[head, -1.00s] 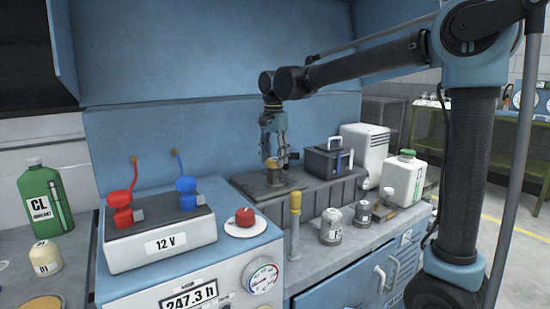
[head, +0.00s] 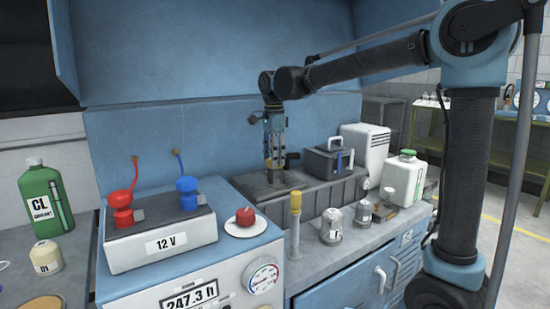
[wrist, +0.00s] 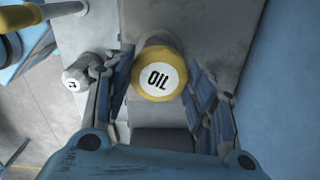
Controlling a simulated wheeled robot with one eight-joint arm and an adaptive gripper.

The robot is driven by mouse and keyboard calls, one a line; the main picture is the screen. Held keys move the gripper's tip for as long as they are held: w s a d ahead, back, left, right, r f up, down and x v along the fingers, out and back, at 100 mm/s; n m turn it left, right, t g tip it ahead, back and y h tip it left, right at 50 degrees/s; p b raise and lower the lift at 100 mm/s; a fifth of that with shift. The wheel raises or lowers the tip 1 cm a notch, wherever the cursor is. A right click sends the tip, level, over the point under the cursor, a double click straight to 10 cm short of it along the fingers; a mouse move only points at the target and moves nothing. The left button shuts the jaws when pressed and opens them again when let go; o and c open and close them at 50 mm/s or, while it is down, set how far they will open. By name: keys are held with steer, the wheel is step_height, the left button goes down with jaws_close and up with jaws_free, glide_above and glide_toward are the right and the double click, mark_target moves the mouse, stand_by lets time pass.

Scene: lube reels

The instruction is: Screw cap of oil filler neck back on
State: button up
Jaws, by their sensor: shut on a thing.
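The yellow oil cap (wrist: 157,88) with a round white OIL label sits between my fingers in the wrist view. My gripper (head: 274,164) points straight down over the grey top of the engine block (head: 256,190), and its fingers are shut on the cap from two sides. In the head view the fingers mostly cover the cap. The filler neck is hidden under the cap, so I cannot tell how the threads sit.
A yellow-topped dipstick tube (head: 295,225) stands in front of the block. Grey filter canisters (head: 332,226) stand to its right. A dark battery-like box (head: 327,162) and a white jug (head: 404,180) are behind. A 12 V box (head: 160,240) with red and blue terminals is at left.

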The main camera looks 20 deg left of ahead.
steer(key=m, duration=0.3)
steer(key=shift+w, duration=0.1)
steer(key=shift+m, duration=1.2)
steer(key=shift+w+m, duration=0.1)
steer(key=shift+m, duration=1.3)
steer(key=shift+m, duration=1.2)
steer(key=o, duration=1.2)
steer(key=shift+o, duration=0.3)
